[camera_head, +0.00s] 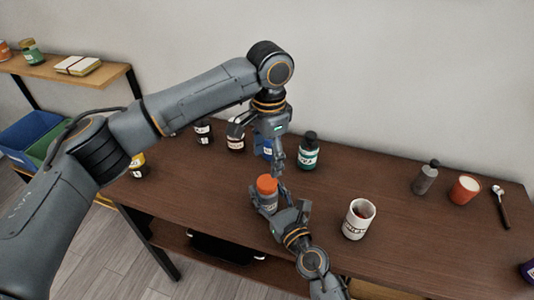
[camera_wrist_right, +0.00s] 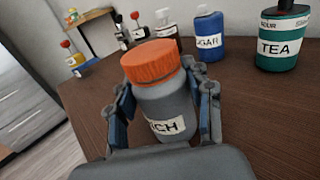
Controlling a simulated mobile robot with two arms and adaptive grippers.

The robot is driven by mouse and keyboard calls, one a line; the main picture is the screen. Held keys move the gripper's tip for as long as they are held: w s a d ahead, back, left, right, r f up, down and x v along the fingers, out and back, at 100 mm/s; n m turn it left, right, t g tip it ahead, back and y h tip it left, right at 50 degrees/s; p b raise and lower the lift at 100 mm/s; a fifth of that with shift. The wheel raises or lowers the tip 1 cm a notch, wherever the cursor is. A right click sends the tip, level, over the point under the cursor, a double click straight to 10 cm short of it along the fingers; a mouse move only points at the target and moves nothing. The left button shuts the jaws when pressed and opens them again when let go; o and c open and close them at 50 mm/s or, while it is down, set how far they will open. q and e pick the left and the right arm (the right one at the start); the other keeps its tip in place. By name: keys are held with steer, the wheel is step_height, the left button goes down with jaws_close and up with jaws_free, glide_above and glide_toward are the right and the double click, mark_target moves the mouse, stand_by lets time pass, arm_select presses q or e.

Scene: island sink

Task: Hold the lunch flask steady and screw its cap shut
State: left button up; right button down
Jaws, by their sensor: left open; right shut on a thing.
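The lunch flask (camera_head: 268,202) is a grey bottle with a white label, standing near the table's front edge. Its orange cap (camera_head: 267,184) sits on top; whether it is fully seated I cannot tell. In the right wrist view the flask (camera_wrist_right: 168,107) stands between my right fingers, label partly readable, under the cap (camera_wrist_right: 150,62). My right gripper (camera_head: 277,212) is shut on the flask's body from the front right. My left gripper (camera_head: 277,168) points down just above and slightly right of the cap, open and empty. It does not show in the right wrist view.
Behind stand a teal tea bottle (camera_head: 308,152), a blue sugar bottle (camera_wrist_right: 210,37) and several jars. A white mug (camera_head: 358,219) is to the right; farther right are a grey bottle (camera_head: 425,178) and an orange cup (camera_head: 464,190). The table between mug and grey bottle is clear.

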mark_target(267, 182)
arm_select(q)
steer(key=n, duration=0.3)
steer(key=shift+r+n, duration=0.15)
steer(key=shift+n, duration=0.25)
steer(key=n, duration=0.4)
steer(key=shift+s+r+n, duration=0.1)
steer(key=shift+r+n, duration=0.05)
steer(key=shift+n, duration=0.25)
steer(key=shift+f, duration=4.05)
